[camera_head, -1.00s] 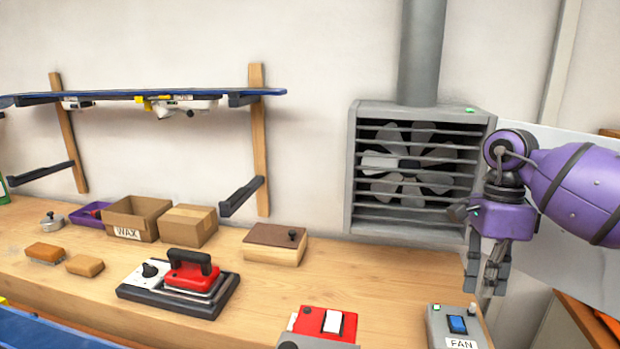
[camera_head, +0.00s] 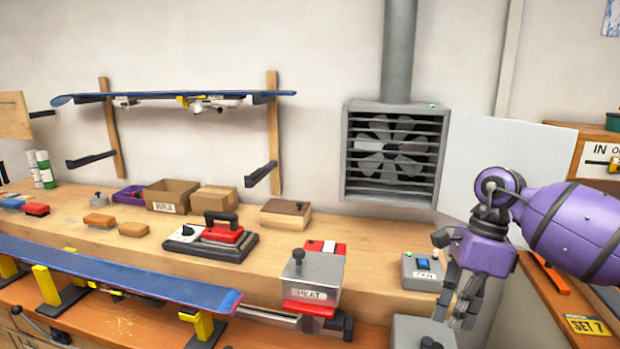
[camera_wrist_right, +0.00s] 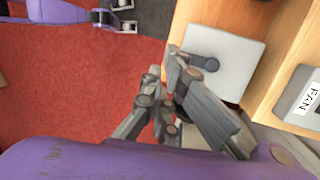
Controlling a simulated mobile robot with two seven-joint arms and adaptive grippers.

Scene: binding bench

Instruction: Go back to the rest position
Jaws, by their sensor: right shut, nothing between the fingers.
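My right gripper (camera_head: 456,308) hangs at the right of the head view, pointing down, its fingers together with nothing between them. It is just right of the grey FAN switch box (camera_head: 422,272) and in front of the bench. In the right wrist view the gripper (camera_wrist_right: 168,75) shows over the red floor, beside a grey box with a dark knob (camera_wrist_right: 228,68). The FAN box (camera_wrist_right: 300,100) is at that view's right edge. My left gripper does not show in the head view.
The bench (camera_head: 350,262) carries a HEAT box (camera_head: 313,275) and a waxing iron (camera_head: 222,232) on its base. A blue board (camera_head: 120,275) lies on yellow supports along the front. A ventilator (camera_head: 395,155) is on the wall. A cabinet (camera_head: 590,155) stands at right.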

